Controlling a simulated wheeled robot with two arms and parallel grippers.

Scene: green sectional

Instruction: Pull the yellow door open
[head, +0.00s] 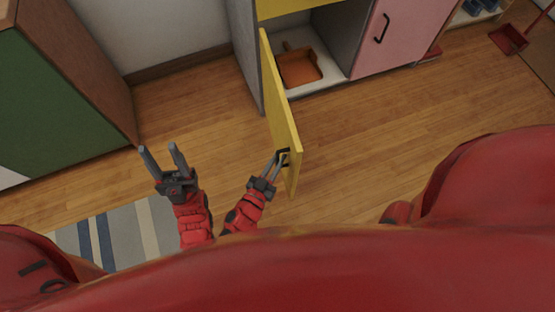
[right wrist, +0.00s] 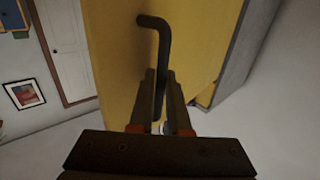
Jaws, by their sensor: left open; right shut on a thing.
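The yellow door (head: 281,117) stands swung wide open from the cabinet, seen nearly edge-on in the head view. It fills the upper middle of the right wrist view (right wrist: 110,45). Its dark bar handle (right wrist: 161,50) passes between the fingers of my right gripper (right wrist: 162,100), which is shut on it. In the head view my right gripper (head: 277,166) is at the door's left face near its free end. My left gripper (head: 160,157) is open and empty, left of the door and apart from it. The part of the handle between the fingers is partly hidden.
The open compartment holds an orange-brown pan-like item (head: 300,68). A pink door (head: 388,35) with a dark handle is shut to its right. A green cabinet (head: 60,100) stands at left, a striped rug (head: 115,232) below it. The wood floor right of the door is clear.

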